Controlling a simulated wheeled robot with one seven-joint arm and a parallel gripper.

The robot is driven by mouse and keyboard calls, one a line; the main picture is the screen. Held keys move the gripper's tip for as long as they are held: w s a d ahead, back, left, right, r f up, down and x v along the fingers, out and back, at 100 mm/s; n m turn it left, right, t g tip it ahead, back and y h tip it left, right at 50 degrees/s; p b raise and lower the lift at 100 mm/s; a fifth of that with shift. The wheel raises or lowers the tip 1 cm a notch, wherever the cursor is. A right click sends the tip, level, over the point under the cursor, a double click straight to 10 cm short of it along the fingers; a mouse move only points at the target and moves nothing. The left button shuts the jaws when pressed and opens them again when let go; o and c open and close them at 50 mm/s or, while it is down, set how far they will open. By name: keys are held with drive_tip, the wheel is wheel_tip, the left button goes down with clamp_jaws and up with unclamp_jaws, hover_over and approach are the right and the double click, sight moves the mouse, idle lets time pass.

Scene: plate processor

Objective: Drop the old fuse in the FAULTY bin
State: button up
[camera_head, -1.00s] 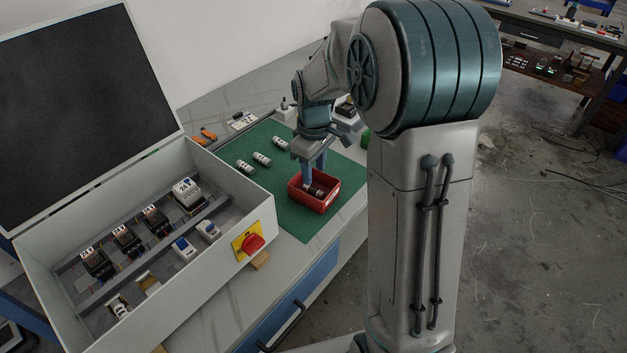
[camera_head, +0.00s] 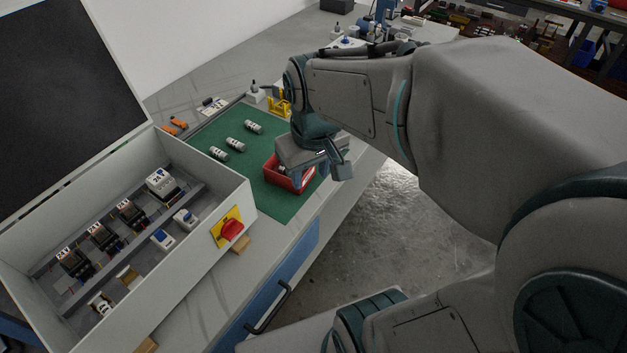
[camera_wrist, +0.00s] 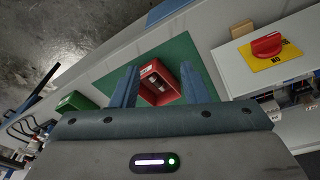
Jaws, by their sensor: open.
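The red bin (camera_head: 271,178) stands on the green mat near its front edge, partly hidden by my gripper (camera_wrist: 159,74). It also shows in the wrist view (camera_wrist: 169,99), between my two blue fingers. My gripper is open, just above and beside the bin. A small pale cylinder, seemingly the old fuse (camera_head: 283,169), lies inside the bin, mostly hidden. In the wrist view a darker and lighter shape inside the bin is too small to make out. The bin's label cannot be read.
Three pale fuses (camera_head: 235,144) lie in a row on the green mat (camera_head: 237,173). The open cabinet (camera_head: 219,196) with a red switch (camera_head: 232,230) stands at left. A yellow stand (camera_head: 279,104) is behind the bin. A green box (camera_wrist: 76,102) shows in the wrist view.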

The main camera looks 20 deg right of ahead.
drive_tip(key=s+m, duration=0.1)
drive_tip(key=s, duration=0.1)
drive_tip(key=s+f+m, duration=0.1)
drive_tip(key=s, duration=0.2)
drive_tip(key=shift+f+t, duration=0.2)
drive_tip(key=shift+t, duration=0.1)
